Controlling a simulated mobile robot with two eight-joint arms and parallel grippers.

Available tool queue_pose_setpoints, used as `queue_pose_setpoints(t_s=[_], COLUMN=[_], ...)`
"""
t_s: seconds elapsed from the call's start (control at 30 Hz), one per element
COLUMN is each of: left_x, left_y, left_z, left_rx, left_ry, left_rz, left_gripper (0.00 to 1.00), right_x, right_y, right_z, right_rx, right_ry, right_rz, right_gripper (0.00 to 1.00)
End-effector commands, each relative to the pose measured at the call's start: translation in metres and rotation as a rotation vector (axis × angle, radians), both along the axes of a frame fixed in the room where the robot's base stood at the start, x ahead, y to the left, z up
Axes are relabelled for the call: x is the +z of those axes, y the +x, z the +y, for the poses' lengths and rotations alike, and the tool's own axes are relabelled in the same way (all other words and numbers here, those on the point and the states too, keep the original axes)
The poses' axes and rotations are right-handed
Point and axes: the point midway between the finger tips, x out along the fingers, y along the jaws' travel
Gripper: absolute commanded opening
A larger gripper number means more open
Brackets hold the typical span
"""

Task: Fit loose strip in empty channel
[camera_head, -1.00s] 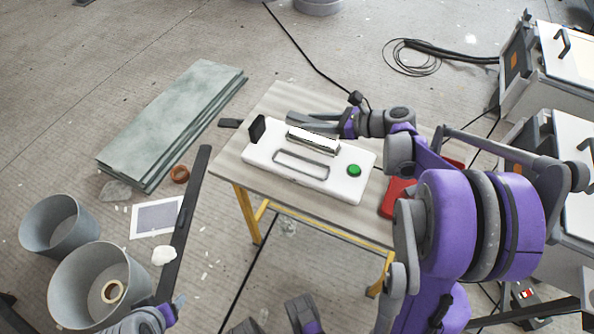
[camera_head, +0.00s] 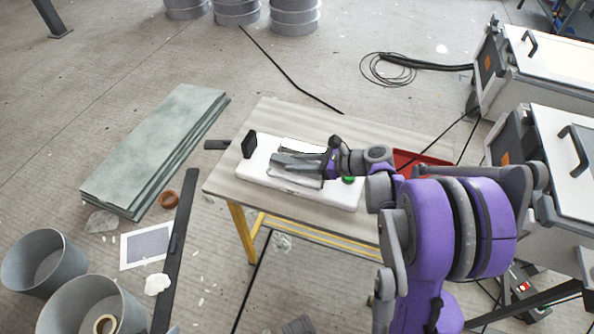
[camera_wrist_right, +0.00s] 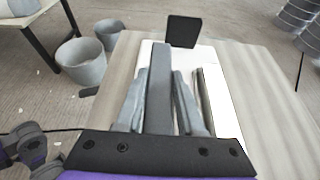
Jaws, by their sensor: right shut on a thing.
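A white block (camera_head: 250,172) lies on a wooden-topped table. Its far slot (camera_head: 305,146) has a raised bright metallic edge and also shows in the right wrist view (camera_wrist_right: 205,95). The rim of the near channel (camera_head: 300,183) shows partly below my right gripper (camera_head: 284,161). That gripper lies low across the block, its fingers pointing left. In the right wrist view a long grey bar, seemingly the loose strip (camera_wrist_right: 159,90), sits between its fingers and reaches past their tips. Whether it touches the channel is hidden. My left gripper is out of view.
A black upright plate (camera_head: 249,144) stands at the block's left end, and a green button (camera_head: 348,180) at its right. A red tray (camera_head: 420,160) lies behind my right arm. The table top (camera_head: 290,115) is clear beyond the block.

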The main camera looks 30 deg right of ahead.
Motion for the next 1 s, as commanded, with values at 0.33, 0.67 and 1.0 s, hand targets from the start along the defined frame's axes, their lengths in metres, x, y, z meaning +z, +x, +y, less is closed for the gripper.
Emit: queue_pose_setpoints(t_s=[0.33, 0.67, 1.0], left_x=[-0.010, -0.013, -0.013], left_y=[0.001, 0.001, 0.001], left_z=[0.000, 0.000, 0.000], left_rx=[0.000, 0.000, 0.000], left_ry=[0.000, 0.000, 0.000], left_rz=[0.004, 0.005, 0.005], left_gripper=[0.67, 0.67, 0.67], right_x=[-0.031, -0.034, -0.034], right_y=[0.000, 0.000, 0.000], right_z=[0.000, 0.000, 0.000], right_rx=[0.000, 0.000, 0.000], right_ry=[0.000, 0.000, 0.000], right_rz=[0.000, 0.000, 0.000], right_gripper=[0.00, 0.50, 0.67])
